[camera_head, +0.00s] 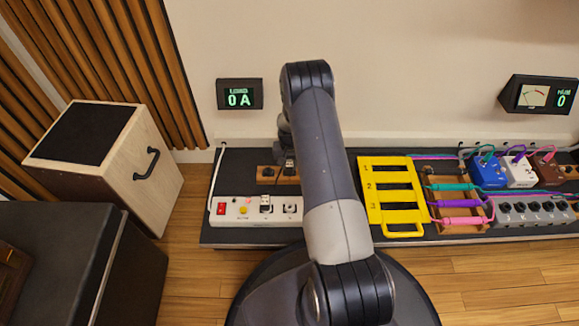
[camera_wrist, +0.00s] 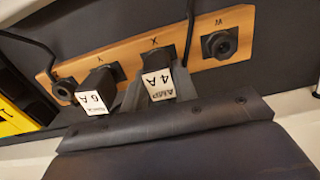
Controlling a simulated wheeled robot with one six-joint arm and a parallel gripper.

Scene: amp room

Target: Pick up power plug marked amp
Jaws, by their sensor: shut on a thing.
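The power plug marked AMP 4 A (camera_wrist: 158,83) is a black block with a white label, in front of the mark X on a wooden socket strip (camera_wrist: 190,66). My gripper (camera_wrist: 163,88) is shut on it, with dark fingers beside the plug. I cannot tell whether the plug is still seated in the strip. A second black plug, labelled 6 A (camera_wrist: 98,95), stands beside it at the mark Y. In the head view, the wooden strip (camera_head: 268,176) shows beside my arm, which hides much of the gripper and plugs.
An open socket (camera_wrist: 220,44) sits below the mark W. A white power strip (camera_head: 228,209) with a red switch lies in front. A yellow rack (camera_head: 390,190), cables and pedals (camera_head: 488,171) are to the right. A wall display (camera_head: 239,94) reads 0 A.

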